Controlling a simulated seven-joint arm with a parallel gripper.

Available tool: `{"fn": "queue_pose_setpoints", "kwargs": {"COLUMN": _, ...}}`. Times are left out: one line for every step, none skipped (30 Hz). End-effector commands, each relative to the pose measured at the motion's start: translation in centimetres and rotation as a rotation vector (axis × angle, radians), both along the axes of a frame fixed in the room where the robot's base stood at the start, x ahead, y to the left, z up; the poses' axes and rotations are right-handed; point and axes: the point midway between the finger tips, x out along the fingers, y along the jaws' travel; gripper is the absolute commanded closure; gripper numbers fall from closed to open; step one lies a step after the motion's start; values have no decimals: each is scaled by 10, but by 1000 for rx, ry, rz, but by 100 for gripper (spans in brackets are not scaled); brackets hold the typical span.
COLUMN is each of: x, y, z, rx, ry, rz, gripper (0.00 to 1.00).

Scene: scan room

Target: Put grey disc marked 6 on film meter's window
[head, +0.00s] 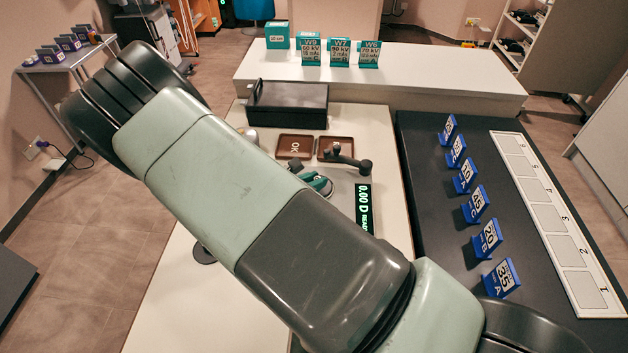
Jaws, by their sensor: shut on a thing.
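The film meter stands on the cream table, mostly behind my arm. Its display (363,207) reads 0.00 D and READ, with the rest cut off. A dark bar with round knobs (348,161) is beside the display. The film meter's window is hidden or cannot be made out. No disc marked 6 can be read. A dark round thing (203,254) shows at the arm's left edge, partly hidden, with no readable mark. A green and dark part (318,183) peeks out past the arm; I cannot tell what it is. My gripper cannot be made out; my arm covers that area.
A black box (288,104) and two brown trays (294,146) (335,147), one marked OK, are on the cream table (376,122). Teal signs (340,53) stand on the white bench behind. Blue number blocks (476,204) and a numbered white strip (549,216) are on the dark right-hand table.

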Motion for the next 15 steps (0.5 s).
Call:
{"fn": "queue_pose_setpoints", "kwargs": {"x": 0, "y": 0, "z": -1, "rx": 0, "ry": 0, "rz": 0, "gripper": 100}}
{"fn": "queue_pose_setpoints", "kwargs": {"x": 0, "y": 0, "z": -2, "rx": -1, "ry": 1, "rz": 0, "gripper": 100}}
{"fn": "queue_pose_setpoints", "kwargs": {"x": 0, "y": 0, "z": -3, "rx": -1, "ry": 1, "rz": 0, "gripper": 100}}
{"fn": "queue_pose_setpoints", "kwargs": {"x": 0, "y": 0, "z": -3, "rx": 0, "ry": 0, "rz": 0, "gripper": 76}}
{"fn": "queue_pose_setpoints", "kwargs": {"x": 0, "y": 0, "z": -3, "rx": 0, "ry": 0, "rz": 0, "gripper": 71}}
{"fn": "queue_pose_setpoints", "kwargs": {"x": 0, "y": 0, "z": -2, "rx": 0, "ry": 0, "rz": 0, "gripper": 65}}
{"fn": "queue_pose_setpoints", "kwargs": {"x": 0, "y": 0, "z": -2, "rx": 0, "ry": 0, "rz": 0, "gripper": 60}}
{"fn": "queue_pose_setpoints", "kwargs": {"x": 0, "y": 0, "z": -2, "rx": 0, "ry": 0, "rz": 0, "gripper": 56}}
{"fn": "queue_pose_setpoints", "kwargs": {"x": 0, "y": 0, "z": -2, "rx": 0, "ry": 0, "rz": 0, "gripper": 53}}
{"fn": "queue_pose_setpoints", "kwargs": {"x": 0, "y": 0, "z": -2, "rx": 0, "ry": 0, "rz": 0, "gripper": 53}}
{"fn": "queue_pose_setpoints", "kwargs": {"x": 0, "y": 0, "z": -2, "rx": 0, "ry": 0, "rz": 0, "gripper": 53}}
{"fn": "queue_pose_setpoints", "kwargs": {"x": 0, "y": 0, "z": -2, "rx": 0, "ry": 0, "rz": 0, "gripper": 53}}
{"fn": "queue_pose_setpoints", "kwargs": {"x": 0, "y": 0, "z": -2, "rx": 0, "ry": 0, "rz": 0, "gripper": 53}}
{"fn": "queue_pose_setpoints", "kwargs": {"x": 0, "y": 0, "z": -2, "rx": 0, "ry": 0, "rz": 0, "gripper": 53}}
{"fn": "queue_pose_setpoints", "kwargs": {"x": 0, "y": 0, "z": -2, "rx": 0, "ry": 0, "rz": 0, "gripper": 53}}
